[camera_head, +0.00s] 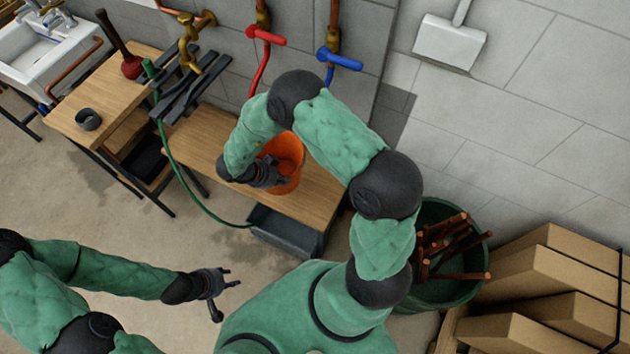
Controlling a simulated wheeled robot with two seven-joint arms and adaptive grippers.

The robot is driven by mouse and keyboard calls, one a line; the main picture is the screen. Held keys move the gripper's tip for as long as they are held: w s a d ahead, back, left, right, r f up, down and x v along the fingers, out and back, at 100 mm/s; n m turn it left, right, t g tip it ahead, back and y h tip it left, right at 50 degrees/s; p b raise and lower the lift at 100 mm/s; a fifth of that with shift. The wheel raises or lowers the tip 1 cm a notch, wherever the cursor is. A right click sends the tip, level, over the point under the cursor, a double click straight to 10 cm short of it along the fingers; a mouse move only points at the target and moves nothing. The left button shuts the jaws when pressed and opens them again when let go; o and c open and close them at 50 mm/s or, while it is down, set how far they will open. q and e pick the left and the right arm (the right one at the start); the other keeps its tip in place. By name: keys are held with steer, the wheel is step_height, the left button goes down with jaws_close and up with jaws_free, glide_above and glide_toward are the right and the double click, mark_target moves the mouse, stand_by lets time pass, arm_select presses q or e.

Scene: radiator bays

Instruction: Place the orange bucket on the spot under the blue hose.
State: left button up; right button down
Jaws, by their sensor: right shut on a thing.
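The orange bucket (288,150) is on or just above the wooden bench (320,193), below the taps; whether it touches the bench is hard to tell. My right gripper (275,172) is shut on the bucket at its near left side. The blue hose (329,75) hangs from the blue-handled tap (342,60), to the right of the bucket. Its lower end and the spot below it are hidden behind my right arm. My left gripper (228,296) is open and empty above the floor, away from the bench.
A red hose (259,70) hangs left of the blue one. Dark slats (196,88) and a green hose (172,162) are at the bench's left. A grey bin (287,232) stands at its front. A green tub (440,290) of sticks and cardboard boxes (560,260) are at right.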

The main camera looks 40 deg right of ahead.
steer(key=s+d+r+b+x, duration=0.1)
steer(key=b+x, duration=0.2)
steer(key=x, duration=0.6)
steer(key=d+r+b+x, duration=0.1)
steer(key=d+b+x, duration=0.1)
steer(key=x, duration=0.7)
steer(key=shift+s+b, duration=0.35)
steer(key=shift+b, duration=0.25)
steer(key=shift+d, duration=0.1)
steer(key=c, duration=1.4)
jaws_free()
steer(key=shift+f, duration=0.1)
